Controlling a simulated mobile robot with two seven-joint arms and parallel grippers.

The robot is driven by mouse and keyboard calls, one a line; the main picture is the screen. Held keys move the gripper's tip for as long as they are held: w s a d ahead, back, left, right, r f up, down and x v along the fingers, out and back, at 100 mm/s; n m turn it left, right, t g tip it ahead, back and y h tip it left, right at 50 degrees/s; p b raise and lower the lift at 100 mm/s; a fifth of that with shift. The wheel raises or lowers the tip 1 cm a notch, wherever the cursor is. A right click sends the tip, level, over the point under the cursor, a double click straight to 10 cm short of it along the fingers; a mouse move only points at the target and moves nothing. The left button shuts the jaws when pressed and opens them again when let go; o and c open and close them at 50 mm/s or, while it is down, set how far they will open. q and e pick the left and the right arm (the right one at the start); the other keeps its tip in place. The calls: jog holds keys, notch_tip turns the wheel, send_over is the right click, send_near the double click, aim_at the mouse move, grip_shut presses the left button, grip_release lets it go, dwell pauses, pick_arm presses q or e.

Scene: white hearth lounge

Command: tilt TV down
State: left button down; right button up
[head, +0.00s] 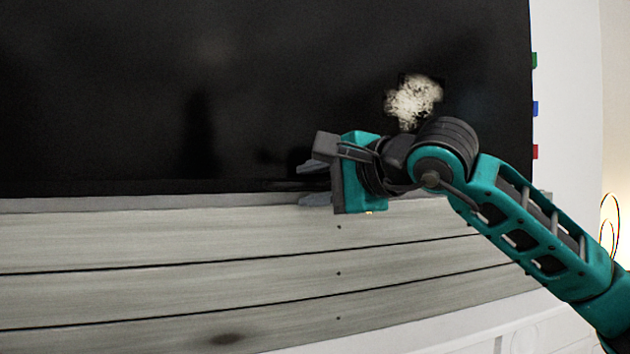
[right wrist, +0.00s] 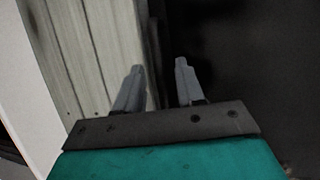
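The TV (head: 200,90) is a large black, glossy screen that fills the upper part of the head view. Its lower edge runs nearly level above pale planks. My right gripper (head: 313,183) is at this lower edge, right of the middle of the picture, with its fingers pointing left along it. In the right wrist view the two grey fingers (right wrist: 158,88) stand apart, and the edge of the dark TV (right wrist: 255,70) shows between and beyond them. One finger is on the screen side, the other on the plank side. I cannot tell whether they touch the TV. My left gripper is out of view.
Grey-white wooden planks (head: 150,240) lie below the TV; they also show in the right wrist view (right wrist: 85,50). A white wall (head: 570,90) is at the right, with small green, blue and red tabs at the TV's side. A pale, blurred patch (head: 414,101) shows on the screen.

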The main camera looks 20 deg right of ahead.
jog(key=shift+c, duration=0.5)
grip_shut()
